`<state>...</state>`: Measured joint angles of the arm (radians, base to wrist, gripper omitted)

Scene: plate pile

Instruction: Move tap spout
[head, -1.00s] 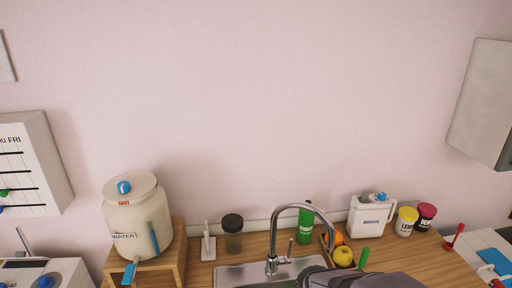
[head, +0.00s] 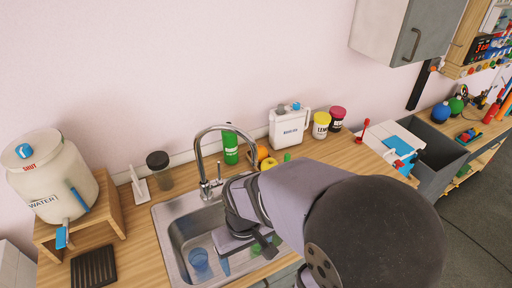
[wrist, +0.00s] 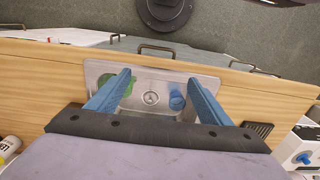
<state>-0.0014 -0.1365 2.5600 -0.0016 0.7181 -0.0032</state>
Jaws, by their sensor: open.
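The chrome tap (head: 206,184) stands at the back edge of the sink in the head view. Its curved spout (head: 221,128) arches up and to the right, and its outlet end is close to or behind my arm. My gripper (head: 240,257) is over the sink, in front of the tap. In the wrist view my gripper (wrist: 159,78) has its two blue fingers wide apart, with nothing between them but the sink (wrist: 147,75) below. The tap is not in the wrist view.
The sink holds a blue cup (head: 198,259) and a green item (wrist: 124,90). A green bottle (head: 230,146), an orange (head: 262,153) and a white jug (head: 288,127) stand behind it. A water dispenser (head: 52,180) is at the left, with a black rack (head: 93,266) in front.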

